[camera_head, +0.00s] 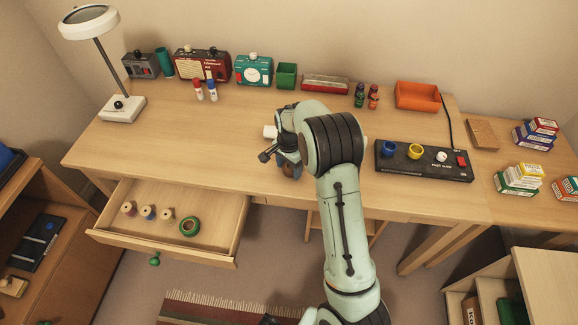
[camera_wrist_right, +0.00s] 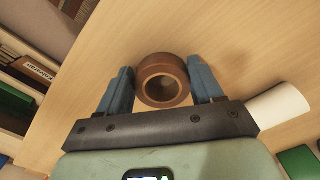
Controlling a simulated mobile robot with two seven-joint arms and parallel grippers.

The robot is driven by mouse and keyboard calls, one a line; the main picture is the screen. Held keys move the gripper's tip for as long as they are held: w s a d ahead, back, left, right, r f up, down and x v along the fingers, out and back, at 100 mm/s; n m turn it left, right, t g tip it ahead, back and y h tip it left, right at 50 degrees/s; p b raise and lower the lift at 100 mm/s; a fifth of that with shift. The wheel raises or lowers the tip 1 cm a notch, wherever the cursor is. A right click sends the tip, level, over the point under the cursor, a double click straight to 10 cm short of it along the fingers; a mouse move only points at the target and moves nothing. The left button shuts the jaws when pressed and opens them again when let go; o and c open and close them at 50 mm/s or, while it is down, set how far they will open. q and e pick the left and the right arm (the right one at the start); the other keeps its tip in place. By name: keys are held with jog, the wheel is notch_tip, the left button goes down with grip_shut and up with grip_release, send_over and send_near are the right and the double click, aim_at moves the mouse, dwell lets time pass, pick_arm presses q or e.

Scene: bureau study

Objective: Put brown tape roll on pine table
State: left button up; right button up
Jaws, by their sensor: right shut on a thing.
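The brown tape roll (camera_wrist_right: 151,88) sits between the two blue-grey fingers of my right gripper (camera_wrist_right: 162,82) in the wrist view, its round hole facing the camera. My right gripper (camera_head: 289,168) is shut on it over the front middle of the long pale wood desk (camera_head: 230,140). In the head view my arm hides most of the roll. I cannot tell whether the roll touches the wood. A second pale wood surface (camera_head: 500,208) adjoins the desk at the right; I cannot tell which is the pine table. My left gripper is not in view.
A white cylinder (camera_head: 270,131) stands close to my right gripper. A black button panel (camera_head: 425,160) and several small boxes (camera_head: 520,178) are to the right. The desk's left middle is clear.

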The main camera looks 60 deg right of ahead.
jog(key=shift+f, duration=0.2)
jog(key=o, duration=1)
jog(key=shift+o, duration=0.2)
jog(key=shift+r, duration=0.1)
notch_tip(320, 180, up, 12)
jog(key=p, duration=0.1)
jog(key=shift+r, duration=0.15)
